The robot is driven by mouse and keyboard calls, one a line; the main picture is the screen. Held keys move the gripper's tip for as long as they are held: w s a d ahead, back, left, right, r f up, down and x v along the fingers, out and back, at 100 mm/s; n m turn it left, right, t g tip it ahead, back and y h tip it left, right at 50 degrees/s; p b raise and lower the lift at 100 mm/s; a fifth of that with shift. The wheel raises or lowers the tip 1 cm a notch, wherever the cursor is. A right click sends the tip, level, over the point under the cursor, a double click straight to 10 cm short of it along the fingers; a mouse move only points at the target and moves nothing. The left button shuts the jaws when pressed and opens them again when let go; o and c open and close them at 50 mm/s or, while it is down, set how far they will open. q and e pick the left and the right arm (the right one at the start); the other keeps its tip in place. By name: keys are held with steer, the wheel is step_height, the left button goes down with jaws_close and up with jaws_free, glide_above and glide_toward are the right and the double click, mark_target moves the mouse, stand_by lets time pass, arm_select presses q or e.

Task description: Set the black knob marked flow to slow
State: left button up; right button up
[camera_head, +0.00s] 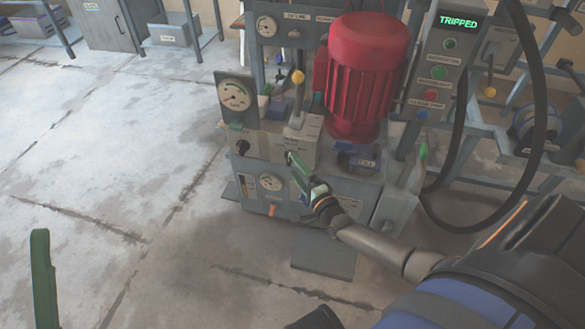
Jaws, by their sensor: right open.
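A black knob (242,147) sits on the front of the grey press unit (330,190), below a round white gauge (235,95). Its marking and pointer are too small to read, so I cannot tell its setting or confirm it is the flow knob. My right gripper (293,163) is in front of the unit, to the right of this knob and apart from it. Its green fingers are open, with nothing seen between them. They hide part of the front panel behind them. My left gripper does not show clearly.
A red motor (366,70) stands on the unit. A control box (440,75) with a lit "TRIPPED" display and several buttons is to its right, with a black hose (535,110) beside it. A second gauge (270,182) is low on the front. The floor at left is clear.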

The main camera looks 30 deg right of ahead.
steer(key=shift+w+b, duration=0.3)
steer(key=shift+w, duration=0.9)
steer(key=shift+d, duration=0.1)
jaws_close()
